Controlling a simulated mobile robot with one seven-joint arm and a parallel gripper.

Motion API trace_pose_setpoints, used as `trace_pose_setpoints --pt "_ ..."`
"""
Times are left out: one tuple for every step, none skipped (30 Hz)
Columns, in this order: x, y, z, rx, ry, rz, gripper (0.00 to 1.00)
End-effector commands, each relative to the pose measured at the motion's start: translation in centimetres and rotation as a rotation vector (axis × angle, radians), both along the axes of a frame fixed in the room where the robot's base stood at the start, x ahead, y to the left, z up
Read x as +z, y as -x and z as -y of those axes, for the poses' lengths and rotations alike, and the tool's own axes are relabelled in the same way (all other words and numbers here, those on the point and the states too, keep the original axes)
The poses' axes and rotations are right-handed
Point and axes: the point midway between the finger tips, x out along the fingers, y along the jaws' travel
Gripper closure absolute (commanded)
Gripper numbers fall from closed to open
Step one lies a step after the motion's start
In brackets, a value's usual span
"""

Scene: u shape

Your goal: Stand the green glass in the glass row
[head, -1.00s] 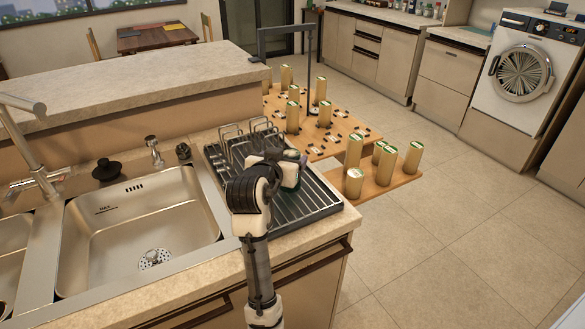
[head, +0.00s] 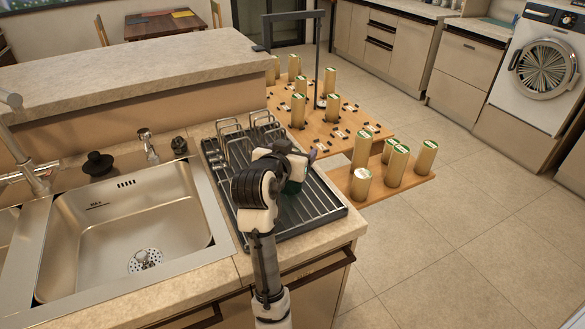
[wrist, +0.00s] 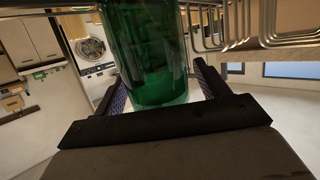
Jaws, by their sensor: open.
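The green glass (wrist: 148,50) fills the upper middle of the wrist view, close to my gripper. In the head view only a dark green part of it (head: 293,186) shows beside my gripper (head: 303,163), over the dish rack (head: 310,208). My gripper also shows in the wrist view (wrist: 163,85), its fingers apart on either side of the glass. It is open, and I cannot tell whether a finger touches the glass. My wrist hides much of the glass in the head view. I cannot tell which part is the glass row.
Wire loops (head: 231,140) stand at the rack's back left; wire rails also show in the wrist view (wrist: 225,30). The sink (head: 130,230) is left of the rack. A wooden board (head: 385,190) with several gold cans lies beyond the counter. The floor at right is clear.

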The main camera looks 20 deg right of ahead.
Motion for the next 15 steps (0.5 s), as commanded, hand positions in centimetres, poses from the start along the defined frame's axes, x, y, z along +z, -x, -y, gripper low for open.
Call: trace_pose_setpoints --pt "0.03 0.00 -0.02 0.000 0.000 0.000 0.26" --pt "0.03 0.00 -0.02 0.000 0.000 0.000 0.26" --pt "0.02 0.00 -0.01 0.000 0.000 0.000 0.26" --pt "0.02 0.00 -0.01 0.000 0.000 0.000 0.26" --pt "0.02 0.00 -0.01 0.000 0.000 0.000 0.30" --pt "0.02 0.00 -0.01 0.000 0.000 0.000 0.35" --pt "0.02 0.00 -0.01 0.000 0.000 0.000 0.39" --pt "0.02 0.00 -0.01 0.000 0.000 0.000 0.43" --pt "0.02 -0.01 0.00 0.000 0.000 0.000 0.48" --pt "0.02 -0.01 0.00 0.000 0.000 0.000 0.52" --pt "0.02 -0.01 0.00 0.000 0.000 0.000 0.56" --pt "0.02 -0.01 0.00 0.000 0.000 0.000 0.61" --pt "0.02 -0.01 0.00 0.000 0.000 0.000 0.65" --pt "0.02 -0.01 0.00 0.000 0.000 0.000 0.69" --pt "0.02 -0.02 -0.01 0.000 0.000 0.000 0.74"
